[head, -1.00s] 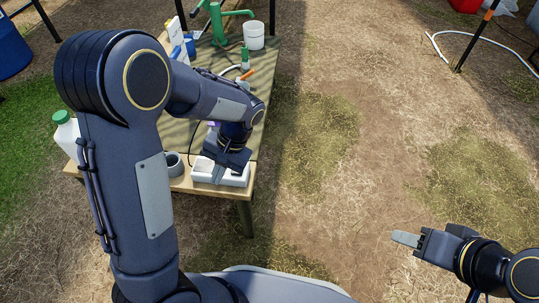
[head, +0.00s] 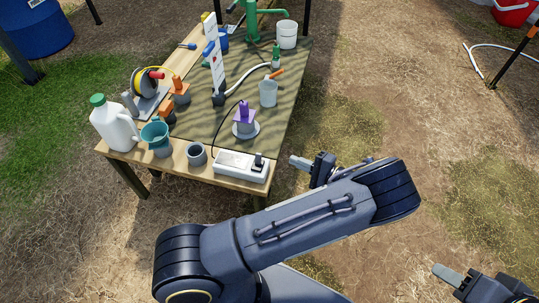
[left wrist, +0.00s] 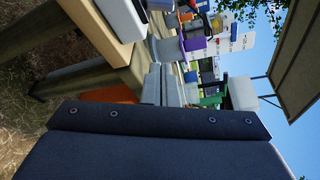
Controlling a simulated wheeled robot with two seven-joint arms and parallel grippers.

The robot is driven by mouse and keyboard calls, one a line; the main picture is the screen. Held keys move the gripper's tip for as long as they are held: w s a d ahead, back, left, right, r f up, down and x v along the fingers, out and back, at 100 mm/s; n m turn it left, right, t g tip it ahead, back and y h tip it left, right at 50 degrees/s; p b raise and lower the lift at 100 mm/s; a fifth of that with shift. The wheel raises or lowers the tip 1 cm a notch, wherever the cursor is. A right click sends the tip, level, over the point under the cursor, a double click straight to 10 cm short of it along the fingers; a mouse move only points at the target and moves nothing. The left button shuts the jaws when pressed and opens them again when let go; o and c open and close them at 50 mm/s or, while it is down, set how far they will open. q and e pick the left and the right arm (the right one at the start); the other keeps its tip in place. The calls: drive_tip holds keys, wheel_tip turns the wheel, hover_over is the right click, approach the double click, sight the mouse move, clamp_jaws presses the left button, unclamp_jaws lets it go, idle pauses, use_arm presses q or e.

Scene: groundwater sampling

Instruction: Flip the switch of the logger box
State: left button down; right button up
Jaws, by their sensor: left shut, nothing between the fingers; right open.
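The logger box (head: 238,165) is a white box at the table's near right corner, with a black switch (head: 258,161) at its right end. The switch seems to stand up, but its exact position is too small to tell. The box also shows at the top of the left wrist view (left wrist: 122,18). My left gripper (head: 294,162) is shut and empty, just right of the box and apart from it, beyond the table edge. Its grey fingers show in the left wrist view (left wrist: 161,84). My right gripper (head: 440,272) is open and empty over the ground at lower right.
A dark cable runs from the box.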

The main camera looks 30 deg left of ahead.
sight(268, 162)
idle(0.3)
use_arm(q)
drive_tip(key=a, duration=0.3)
drive_tip(key=a+f+b, duration=0.1)
drive_tip(key=a, duration=0.2)
drive_tip(key=a+b, duration=0.1)
drive_tip(key=a, duration=0.2)
drive_tip(key=shift+w+a+f, duration=0.3)
drive_tip(key=s, duration=0.1)
drive_tip(key=s+r+b, duration=0.1)
drive_tip(key=shift+s+d+r, duration=0.2)
drive_tip(key=shift+s, duration=0.1)
drive_tip(key=shift+s+d+r, duration=0.1)
drive_tip(key=shift+s+r, duration=0.15)
drive_tip(key=shift+s, duration=0.15)
